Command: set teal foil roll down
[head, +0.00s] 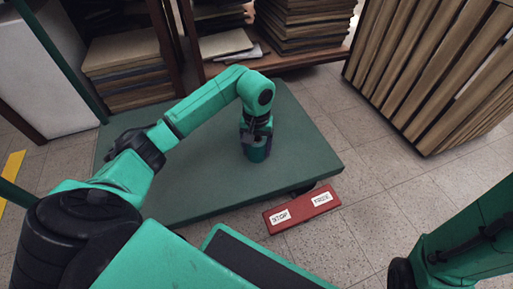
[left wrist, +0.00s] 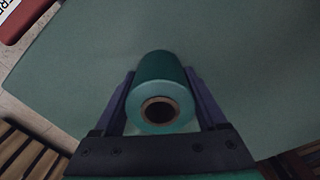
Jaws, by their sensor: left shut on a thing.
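The teal foil roll (left wrist: 160,92) is a short cylinder with a dark hollow core, seen end-on in the left wrist view. It also shows in the head view (head: 257,154), upright at the green table top. My left gripper (left wrist: 163,95) is shut on the roll, with a finger on each side; it also shows in the head view (head: 256,141). The green table top (head: 200,188) lies under the roll. I cannot tell whether the roll's lower end touches it. My right gripper is out of view; only part of the right arm shows at the lower right.
A red block with white labels (head: 302,209) is at the table's front right edge. Stacked boards (head: 305,22) fill shelves behind, and a slatted wooden crate (head: 432,72) stands at the back right. The table top around the roll is clear.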

